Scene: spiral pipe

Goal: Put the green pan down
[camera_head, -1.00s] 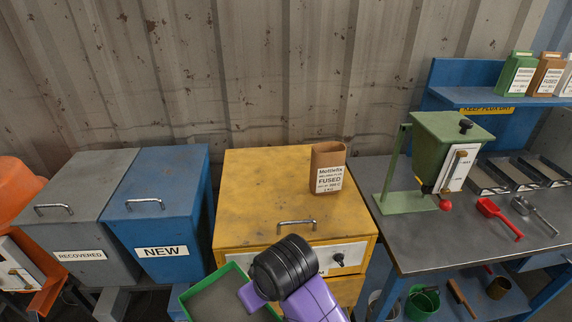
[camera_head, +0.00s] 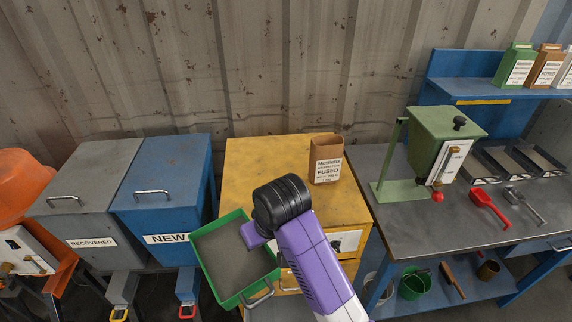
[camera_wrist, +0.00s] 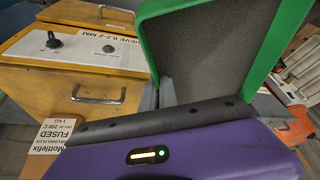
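The green pan (camera_head: 201,266) is a rectangular tray with a green rim, a grey textured inside and a metal handle at its near side. I cannot tell whether the grey is powder or the pan's floor. My gripper (camera_head: 250,235) is at the pan's right side, in front of the yellow cabinet. In the wrist view, the pan (camera_wrist: 150,40) rises at the upper right, and my grey fingers (camera_wrist: 163,94) are closed at its edge. The purple gripper body hides part of the fingers. The pan appears held in the air.
The yellow sieve cabinet (camera_head: 260,165) carries a brown Mottlefix box (camera_head: 326,160). The blue NEW bin (camera_head: 165,185) and grey RECOVERED bin (camera_head: 85,190) stand left. On the right is a grey-topped bench (camera_head: 420,220) with a green dispenser (camera_head: 440,135) and a red scoop (camera_head: 487,205).

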